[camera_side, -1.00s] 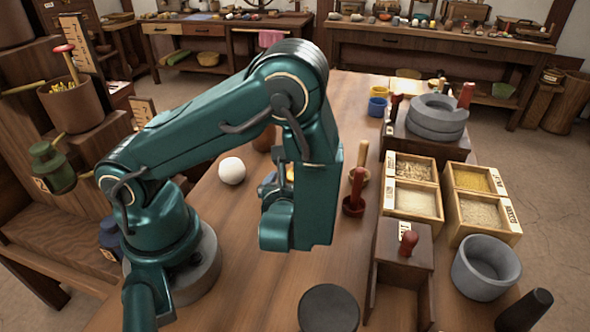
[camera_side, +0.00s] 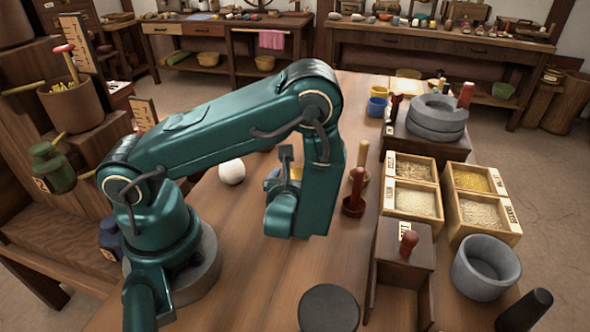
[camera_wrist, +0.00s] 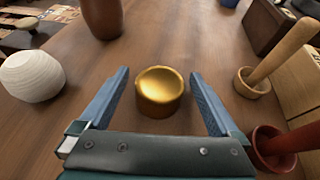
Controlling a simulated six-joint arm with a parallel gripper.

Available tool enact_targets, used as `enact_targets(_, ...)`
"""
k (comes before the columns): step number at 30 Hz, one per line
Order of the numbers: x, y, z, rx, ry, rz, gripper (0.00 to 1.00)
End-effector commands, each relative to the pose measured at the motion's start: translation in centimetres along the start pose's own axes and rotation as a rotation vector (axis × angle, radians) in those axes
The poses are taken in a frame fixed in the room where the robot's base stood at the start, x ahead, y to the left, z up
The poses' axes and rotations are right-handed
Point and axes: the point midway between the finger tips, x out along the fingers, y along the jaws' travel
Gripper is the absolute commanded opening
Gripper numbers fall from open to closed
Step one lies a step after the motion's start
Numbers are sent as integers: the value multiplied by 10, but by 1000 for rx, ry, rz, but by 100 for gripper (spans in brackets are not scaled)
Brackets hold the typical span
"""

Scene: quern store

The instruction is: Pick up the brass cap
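The brass cap (camera_wrist: 160,92) is a short, round, gold-coloured piece with a dished top. It stands on the wooden table in the middle of the wrist view. My gripper (camera_wrist: 160,76) is open, with one blue finger to the left of the cap and one to the right. Gaps of bare table show between the cap and both fingers in that view. Nothing is held. In the side view, my arm hides most of the gripper, and only a small yellow bit of the cap (camera_side: 295,172) shows behind it.
A white ball-like object (camera_wrist: 32,76) is at left and a brown vessel (camera_wrist: 102,14) beyond. At right stand a wooden mortar with pestle (camera_wrist: 252,83) and a red one (camera_wrist: 272,150). Grain boxes (camera_side: 412,200) line the table's right side. Table around the cap is clear.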

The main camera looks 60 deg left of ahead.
Motion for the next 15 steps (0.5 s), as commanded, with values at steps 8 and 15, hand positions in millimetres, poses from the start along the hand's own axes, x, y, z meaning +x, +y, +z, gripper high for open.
enact_targets(8, 0, 0, 0, 0, 0, 0, 9)
enact_targets(15, -1, 0, 1, 0, 0, 0, 10)
